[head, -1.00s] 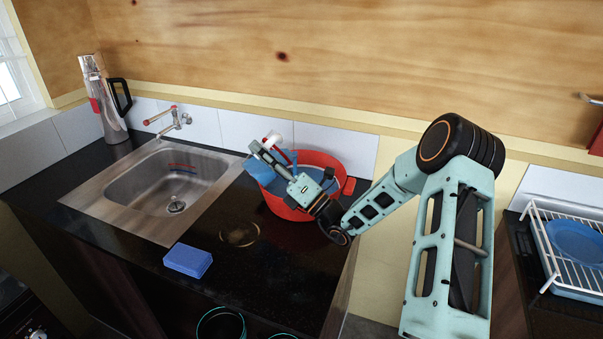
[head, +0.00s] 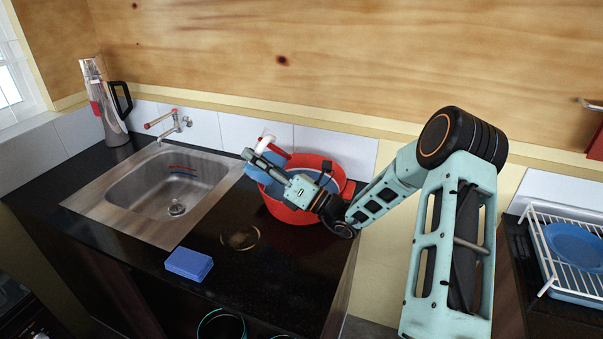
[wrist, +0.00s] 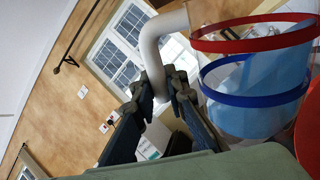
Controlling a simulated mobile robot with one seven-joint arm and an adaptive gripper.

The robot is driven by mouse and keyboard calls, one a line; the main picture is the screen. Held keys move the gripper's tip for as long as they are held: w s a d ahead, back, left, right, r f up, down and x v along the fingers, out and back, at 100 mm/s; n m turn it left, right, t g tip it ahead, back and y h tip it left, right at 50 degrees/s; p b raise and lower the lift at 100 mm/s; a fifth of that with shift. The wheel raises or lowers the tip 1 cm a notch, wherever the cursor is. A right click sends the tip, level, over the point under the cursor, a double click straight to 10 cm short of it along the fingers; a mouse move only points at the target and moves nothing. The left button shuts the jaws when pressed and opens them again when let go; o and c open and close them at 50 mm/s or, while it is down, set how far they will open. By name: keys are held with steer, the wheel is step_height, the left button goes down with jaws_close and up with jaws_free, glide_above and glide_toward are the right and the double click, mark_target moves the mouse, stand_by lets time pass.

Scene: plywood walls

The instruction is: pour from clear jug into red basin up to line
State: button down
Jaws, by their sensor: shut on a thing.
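The clear jug (wrist: 252,88), with light-blue liquid, a red band and a blue band, shows at the right of the wrist view. My gripper (wrist: 160,95) is shut on its white handle (wrist: 153,48). In the head view the jug (head: 258,172) is tilted at the left rim of the red basin (head: 320,165), partly hidden by my gripper (head: 262,160). The basin stands on the counter's back right, and some blue shows inside it. My wrist covers part of its front. I cannot make out the line, the liquid's level or a falling stream.
A steel sink (head: 165,190) with a tap (head: 172,124) is to the left. A flask (head: 104,102) stands behind it. A blue sponge (head: 188,263) lies at the counter's front, near a ring stain (head: 240,238). A dish rack (head: 575,245) is at the right.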

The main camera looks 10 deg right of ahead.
steer(key=shift+s+a+f+n+g, duration=0.2)
steer(key=shift+f+n, duration=0.1)
steer(key=shift+f, duration=0.2)
steer(key=shift+s+a+f+n+g, duration=0.2)
steer(key=shift+f+n, duration=0.1)
steer(key=shift+f, duration=0.2)
steer(key=shift+w, duration=0.2)
